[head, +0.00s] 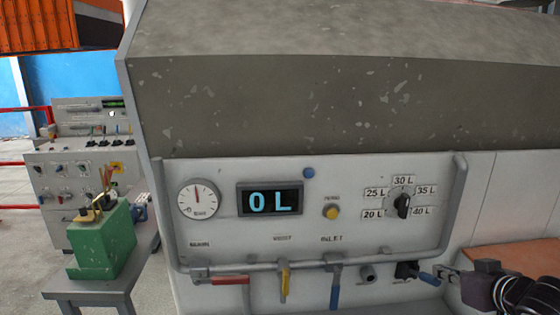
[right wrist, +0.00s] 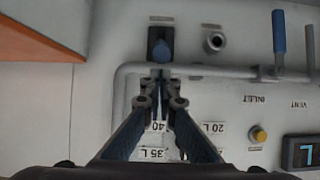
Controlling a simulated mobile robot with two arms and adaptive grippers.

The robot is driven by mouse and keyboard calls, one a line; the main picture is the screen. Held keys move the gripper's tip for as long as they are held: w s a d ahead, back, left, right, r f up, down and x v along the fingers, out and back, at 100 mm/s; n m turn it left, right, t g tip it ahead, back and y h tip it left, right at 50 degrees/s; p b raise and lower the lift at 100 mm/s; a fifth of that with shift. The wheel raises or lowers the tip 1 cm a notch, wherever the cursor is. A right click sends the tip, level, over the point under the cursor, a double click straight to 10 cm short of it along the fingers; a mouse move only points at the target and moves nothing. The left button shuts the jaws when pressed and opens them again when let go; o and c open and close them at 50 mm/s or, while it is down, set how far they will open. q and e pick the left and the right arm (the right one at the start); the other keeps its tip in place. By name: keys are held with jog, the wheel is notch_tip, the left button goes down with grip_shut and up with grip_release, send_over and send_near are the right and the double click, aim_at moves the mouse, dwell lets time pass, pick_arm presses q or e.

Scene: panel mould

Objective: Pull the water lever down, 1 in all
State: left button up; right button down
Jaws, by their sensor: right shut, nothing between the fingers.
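A short blue-handled lever (head: 428,279) on a black base (head: 407,270) sticks out low on the right of the grey panel. I take it for the water lever; its label is unreadable. My right gripper (head: 447,274) is at its right, shut and empty, fingertips very close to the handle. In the right wrist view, which is upside down, the blue handle (right wrist: 162,51) lies just beyond the closed fingertips (right wrist: 161,78). I cannot tell whether they touch. The display (head: 270,201) reads 0 L. My left gripper is out of view.
A grey pipe rail (head: 300,265) runs along the panel's lower edge. A red lever (head: 228,281), a yellow lever (head: 285,281) and a hanging blue inlet lever (head: 335,290) are left of my gripper. A selector knob (head: 403,205) sits above. A green box (head: 102,243) stands far left.

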jog(key=shift+s+f+b, duration=0.3)
jog(key=shift+f+b, duration=0.1)
jog(key=shift+f, duration=0.1)
jog(key=shift+s+f+b, duration=0.25)
jog(key=shift+f+b, duration=0.1)
jog(key=shift+f, duration=0.2)
jog(key=shift+s+f+b, duration=0.25)
jog(key=shift+f+b, duration=0.15)
jog(key=shift+f, duration=0.1)
jog(key=shift+s+f+b, duration=0.2)
jog(key=shift+f+b, duration=0.15)
jog(key=shift+f, duration=0.15)
jog(key=shift+s+f+b, duration=0.25)
jog(key=shift+f+b, duration=0.35)
jog(key=shift+f, duration=0.45)
